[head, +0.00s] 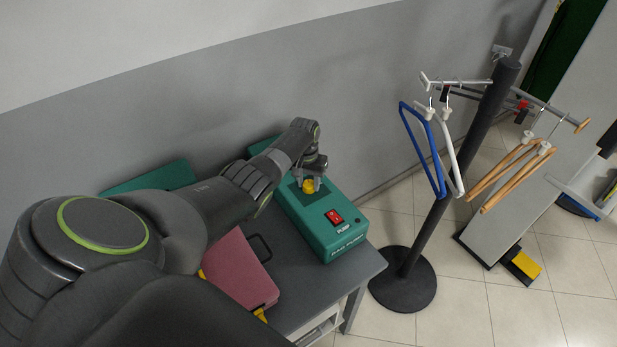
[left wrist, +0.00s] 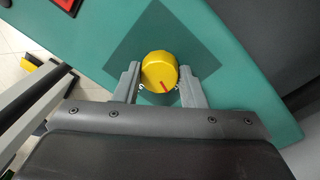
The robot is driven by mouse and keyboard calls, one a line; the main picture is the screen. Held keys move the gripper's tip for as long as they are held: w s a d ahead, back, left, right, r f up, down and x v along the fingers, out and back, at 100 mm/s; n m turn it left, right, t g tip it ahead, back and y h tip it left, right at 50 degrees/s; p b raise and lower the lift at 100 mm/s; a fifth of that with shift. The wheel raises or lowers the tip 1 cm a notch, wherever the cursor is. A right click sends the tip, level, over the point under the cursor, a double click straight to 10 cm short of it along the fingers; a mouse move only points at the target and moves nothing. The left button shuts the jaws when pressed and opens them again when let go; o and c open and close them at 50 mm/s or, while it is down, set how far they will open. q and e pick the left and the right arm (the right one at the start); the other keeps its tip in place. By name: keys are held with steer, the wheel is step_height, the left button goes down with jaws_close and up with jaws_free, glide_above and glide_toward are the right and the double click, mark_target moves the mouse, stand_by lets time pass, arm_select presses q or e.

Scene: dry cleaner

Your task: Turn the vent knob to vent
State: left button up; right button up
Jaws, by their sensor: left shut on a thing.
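The vent knob (head: 309,186) is a yellow round knob on top of a green box (head: 342,239). In the left wrist view the knob (left wrist: 159,70) has a red pointer line on its face, aimed toward the lower right of the picture. A darker diamond-shaped patch (left wrist: 165,37) surrounds the knob; no markings are readable there. My left gripper (left wrist: 160,82) is shut on the knob, one finger on each side. In the head view my left gripper (head: 311,174) reaches down onto the knob from above. My right gripper is not in view.
The box has a red switch (head: 334,216) at its near end. A pink padded piece (head: 240,268) lies beside it on the grey table (head: 352,271). A dark stand (head: 440,215) with hangers (head: 424,150) is to the right. Pale tiled floor lies beyond.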

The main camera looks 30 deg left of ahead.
mark_target(307, 184)
arm_select(q)
steer(key=shift+r+n+p, duration=0.1)
steer(key=shift+n+p, duration=0.6)
steer(key=shift+n, duration=1.2)
steer(key=o, duration=1)
steer(key=shift+r, duration=0.3)
step_height(307, 184, up, 6)
steer(key=shift+s+a+f+p, duration=0.15)
steer(key=shift+f+p, duration=0.1)
steer(key=shift+p, duration=0.55)
step_height(307, 184, up, 11)
steer(key=b, duration=0.1)
steer(key=shift+a+b, duration=0.25)
steer(key=shift+b, duration=0.15)
